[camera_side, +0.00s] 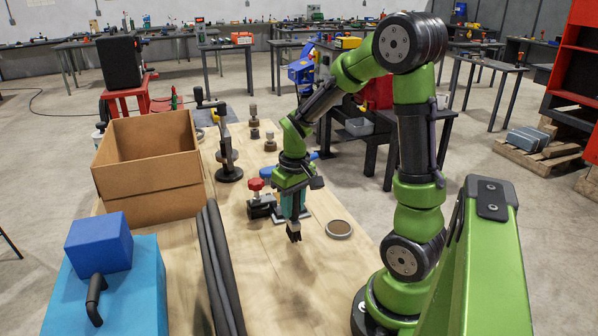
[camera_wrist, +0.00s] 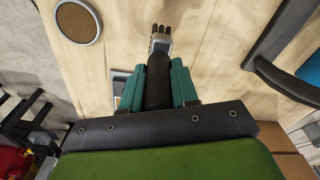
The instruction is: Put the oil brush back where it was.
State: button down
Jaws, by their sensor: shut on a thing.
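My gripper (camera_side: 291,207) has teal fingers and hangs pointing down above the wooden table (camera_side: 270,290). It is shut on the oil brush (camera_side: 294,235), whose dark bristle end shows below the fingers. In the wrist view my gripper (camera_wrist: 157,85) holds the brush (camera_wrist: 158,75) by its dark handle, with the pale metal collar and dark bristles beyond the fingertips. The brush appears to be clear of the table, though the exact gap is hard to tell. A shallow round dish (camera_side: 339,229) with a brown inside lies just right of the brush; it also shows in the wrist view (camera_wrist: 77,22).
An open cardboard box (camera_side: 150,190) stands at the left. Long black tubes (camera_side: 220,270) lie along the table. A device with a red knob (camera_side: 257,186) sits behind the gripper, near a black stand (camera_side: 229,160). Bare wood lies in front of the brush.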

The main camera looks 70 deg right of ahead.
jog(key=shift+f, duration=1.1)
jog(key=shift+f, duration=0.1)
jog(key=c, duration=0.9)
grip_release()
jog(key=shift+o, duration=0.2)
jog(key=r, duration=1.1)
jog(key=shift+s+a+r, duration=0.1)
jog(key=shift+s+r, duration=0.2)
jog(key=shift+r, duration=0.05)
jog(key=shift+a+r, duration=0.2)
jog(key=shift+r, duration=0.1)
jog(key=s+a+r+t+y, duration=0.1)
jog(key=s+a+r+t, duration=0.1)
jog(key=a, duration=0.6)
jog(key=s+a+r+t+y, duration=0.1)
jog(key=s+a+r+t, duration=0.1)
jog(key=a, duration=0.7)
jog(key=r+t, duration=0.1)
jog(key=t, duration=0.1)
jog(key=shift+s+n+t, duration=0.2)
jog(key=shift+n+t, duration=0.1)
